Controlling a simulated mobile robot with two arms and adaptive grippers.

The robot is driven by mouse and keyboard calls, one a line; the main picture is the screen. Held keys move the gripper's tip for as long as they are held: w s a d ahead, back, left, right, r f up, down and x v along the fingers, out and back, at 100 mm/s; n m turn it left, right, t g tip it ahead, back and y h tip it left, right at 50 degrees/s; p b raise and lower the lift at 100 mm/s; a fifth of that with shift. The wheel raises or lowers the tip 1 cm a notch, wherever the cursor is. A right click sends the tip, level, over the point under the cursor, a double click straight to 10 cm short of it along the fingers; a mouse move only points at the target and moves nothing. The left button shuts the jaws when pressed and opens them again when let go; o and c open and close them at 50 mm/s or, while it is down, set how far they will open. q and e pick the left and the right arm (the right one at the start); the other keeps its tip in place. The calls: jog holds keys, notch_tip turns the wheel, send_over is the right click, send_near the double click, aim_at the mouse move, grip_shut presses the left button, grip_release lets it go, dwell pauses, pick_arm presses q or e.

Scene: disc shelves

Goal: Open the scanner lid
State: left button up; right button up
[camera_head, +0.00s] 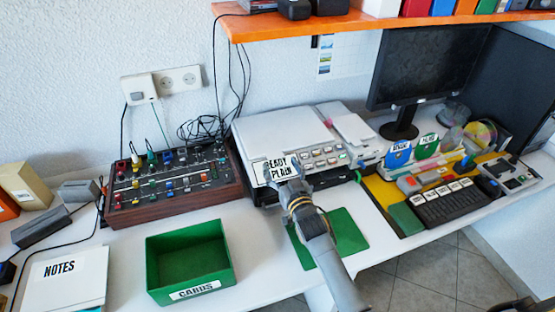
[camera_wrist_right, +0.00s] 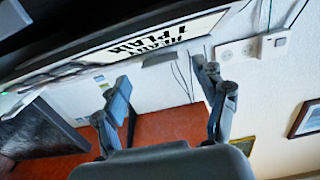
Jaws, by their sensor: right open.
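The scanner (camera_head: 330,153) is a white and grey machine in the middle of the desk, with buttons at its right front. Its flat light-grey lid (camera_head: 270,128) looks closed. A white label reading "READY PLAIN" (camera_head: 275,168) is at its front left; it also shows large at the top of the right wrist view (camera_wrist_right: 150,38). My right gripper (camera_head: 287,182) is at the scanner's front edge, just below the label. In the right wrist view its two fingers (camera_wrist_right: 160,78) are apart with nothing between them. Contact with the lid cannot be told. My left gripper is out of view.
A green box (camera_head: 160,242) stands at the front, with a control panel (camera_head: 170,184) behind it. A green mat (camera_head: 345,232) lies under my right arm. A monitor (camera_head: 425,62) and keyboard (camera_head: 445,203) are to the right. An orange shelf (camera_head: 330,24) hangs above.

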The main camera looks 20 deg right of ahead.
aim_at(277, 158)
jog(key=shift+w, duration=1.7)
